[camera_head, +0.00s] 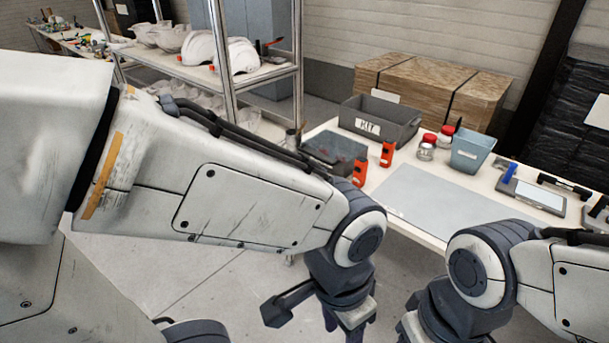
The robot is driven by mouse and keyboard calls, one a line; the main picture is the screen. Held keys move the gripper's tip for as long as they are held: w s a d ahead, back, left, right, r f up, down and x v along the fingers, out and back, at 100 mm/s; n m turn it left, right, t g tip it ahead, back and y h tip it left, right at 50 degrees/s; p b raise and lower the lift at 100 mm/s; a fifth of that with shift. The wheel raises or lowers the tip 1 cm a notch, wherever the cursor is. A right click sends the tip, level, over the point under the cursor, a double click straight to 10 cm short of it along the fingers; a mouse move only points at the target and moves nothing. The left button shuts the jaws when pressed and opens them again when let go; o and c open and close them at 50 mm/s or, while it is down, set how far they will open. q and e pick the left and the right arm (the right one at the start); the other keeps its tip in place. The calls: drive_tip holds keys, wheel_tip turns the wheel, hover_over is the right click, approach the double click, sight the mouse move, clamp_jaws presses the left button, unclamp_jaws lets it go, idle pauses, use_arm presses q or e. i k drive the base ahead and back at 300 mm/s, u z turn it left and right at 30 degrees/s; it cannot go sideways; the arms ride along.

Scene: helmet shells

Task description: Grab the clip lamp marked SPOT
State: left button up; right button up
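I cannot read the word SPOT on anything in view. Two small orange-red items stand on the table, one (388,154) beside the grey KIT bin and one (360,173) closer to my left arm. They are too small to tell whether either is a clip lamp. My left arm crosses the picture from the left and bends down in front of the table. My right arm comes in from the right and bends down too.
The table holds the grey KIT bin (389,113), a dark open tray (333,148), red-lidded jars (427,147), a blue-grey bin (470,151), a bare grey mat (450,200) and a blue-handled tool (509,173). A shelf rack with white helmet shells (199,48) stands behind left.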

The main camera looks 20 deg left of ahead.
sight(359, 179)
drive_tip(key=u, duration=1.4)
drive_tip(key=i, duration=0.7)
drive_tip(key=z, duration=0.9)
drive_tip(key=i, duration=0.6)
drive_tip(key=z, duration=0.65)
